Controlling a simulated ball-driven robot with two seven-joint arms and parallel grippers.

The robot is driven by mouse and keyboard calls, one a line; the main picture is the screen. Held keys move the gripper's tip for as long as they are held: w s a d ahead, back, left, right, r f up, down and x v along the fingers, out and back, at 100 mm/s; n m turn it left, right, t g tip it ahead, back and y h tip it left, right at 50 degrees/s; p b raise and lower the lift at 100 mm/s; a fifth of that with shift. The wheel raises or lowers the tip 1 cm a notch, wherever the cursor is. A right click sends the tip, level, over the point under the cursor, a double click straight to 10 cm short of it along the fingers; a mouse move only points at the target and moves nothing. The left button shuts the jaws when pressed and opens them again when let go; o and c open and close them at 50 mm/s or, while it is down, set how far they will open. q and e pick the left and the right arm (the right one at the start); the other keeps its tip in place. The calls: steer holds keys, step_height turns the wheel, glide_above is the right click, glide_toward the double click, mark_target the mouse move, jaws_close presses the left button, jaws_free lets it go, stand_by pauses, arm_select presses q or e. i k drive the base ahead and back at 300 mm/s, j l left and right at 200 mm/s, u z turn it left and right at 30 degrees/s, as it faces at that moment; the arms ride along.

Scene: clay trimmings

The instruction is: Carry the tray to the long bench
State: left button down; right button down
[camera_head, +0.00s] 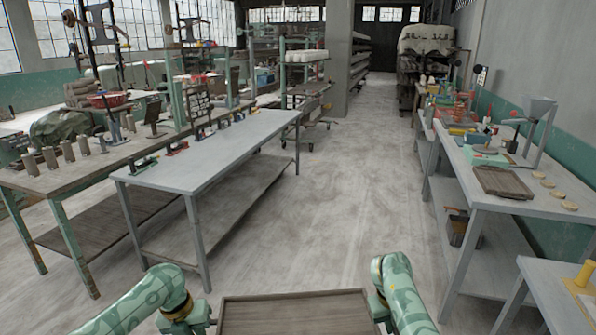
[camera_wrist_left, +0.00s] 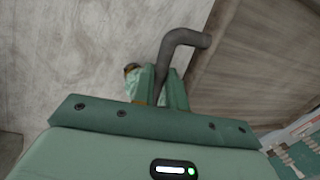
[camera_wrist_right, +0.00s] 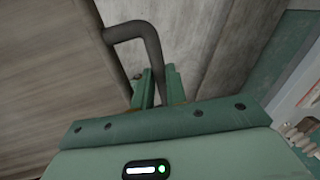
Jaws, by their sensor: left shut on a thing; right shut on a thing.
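A brown wooden tray (camera_head: 295,315) is at the bottom middle of the head view, in front of my body; its near part is cut off by the frame. My left gripper (camera_head: 205,318) is at its left side and my right gripper (camera_head: 378,306) at its right side. In the left wrist view, my left gripper (camera_wrist_left: 172,88) is shut on a dark bent handle (camera_wrist_left: 185,38) of the tray (camera_wrist_left: 250,60). In the right wrist view, my right gripper (camera_wrist_right: 148,88) is shut on the other handle (camera_wrist_right: 130,30). A long grey bench (camera_head: 215,150) stands ahead on the left.
Another grey bench (camera_head: 540,203) along the right wall carries a second brown tray (camera_head: 502,182) and several tan discs. A wooden table (camera_head: 70,182) with cylinders stands far left. A table corner (camera_head: 560,290) is close at right. The floor aisle (camera_head: 350,200) between benches is clear.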

mark_target(210, 158)
steer(key=i+l, duration=0.2)
steer(key=i, duration=0.2)
steer(key=i+l+u, duration=0.1)
steer(key=i, duration=0.3)
steer(key=i+l, duration=0.35)
steer(key=i, duration=3.25)
steer(key=i+u, duration=0.2)
steer(key=i, duration=0.45)
steer(key=i+l+u, duration=0.2)
steer(key=i, duration=0.4)
steer(key=u, duration=1.75)
steer(key=i, duration=0.05)
